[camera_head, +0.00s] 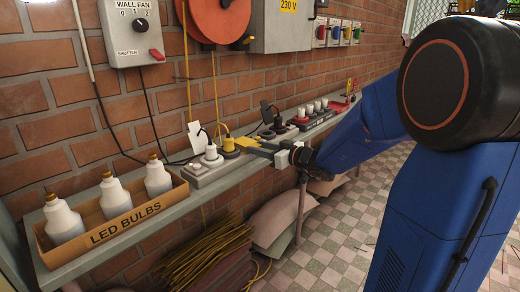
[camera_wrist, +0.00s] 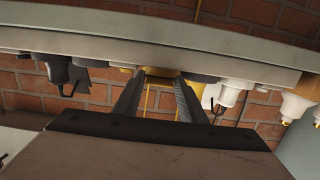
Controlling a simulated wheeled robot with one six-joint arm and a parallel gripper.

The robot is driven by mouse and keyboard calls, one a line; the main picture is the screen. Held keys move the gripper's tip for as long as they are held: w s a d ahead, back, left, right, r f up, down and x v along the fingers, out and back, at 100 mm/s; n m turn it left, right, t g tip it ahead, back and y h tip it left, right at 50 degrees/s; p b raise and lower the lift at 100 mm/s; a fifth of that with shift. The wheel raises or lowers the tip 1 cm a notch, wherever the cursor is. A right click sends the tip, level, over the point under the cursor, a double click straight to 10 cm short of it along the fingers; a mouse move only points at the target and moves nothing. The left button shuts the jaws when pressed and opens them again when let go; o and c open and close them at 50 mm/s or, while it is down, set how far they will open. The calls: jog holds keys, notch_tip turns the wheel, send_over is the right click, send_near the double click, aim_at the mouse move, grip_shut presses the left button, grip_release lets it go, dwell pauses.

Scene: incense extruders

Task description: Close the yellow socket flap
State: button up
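The yellow socket (camera_head: 230,151) sits on the wall shelf with a yellow plug and cord at it. A flat yellow piece (camera_head: 247,142), seemingly its flap, sticks out to the right beside the plug, close to my fingertips; its exact angle is unclear. My gripper (camera_head: 262,149) reaches in from the right, low over the shelf. In the wrist view, my gripper (camera_wrist: 160,78) has its two dark fingers spread apart. Yellow (camera_wrist: 158,73) shows between and just beyond the tips. I cannot tell whether they touch it. The view hides most of the flap.
A white socket with a plug (camera_head: 211,153) and an upright white plate (camera_head: 195,137) stand left of it. A dark socket with a plug (camera_head: 278,122) stands to the right. A box of LED bulbs (camera_head: 110,227) fills the shelf's left end. The brick wall is close behind.

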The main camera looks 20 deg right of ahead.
jog(key=shift+o, duration=1.3)
jog(key=v, duration=1.7)
jog(key=shift+s+d, duration=0.1)
jog(key=shift+d, duration=0.05)
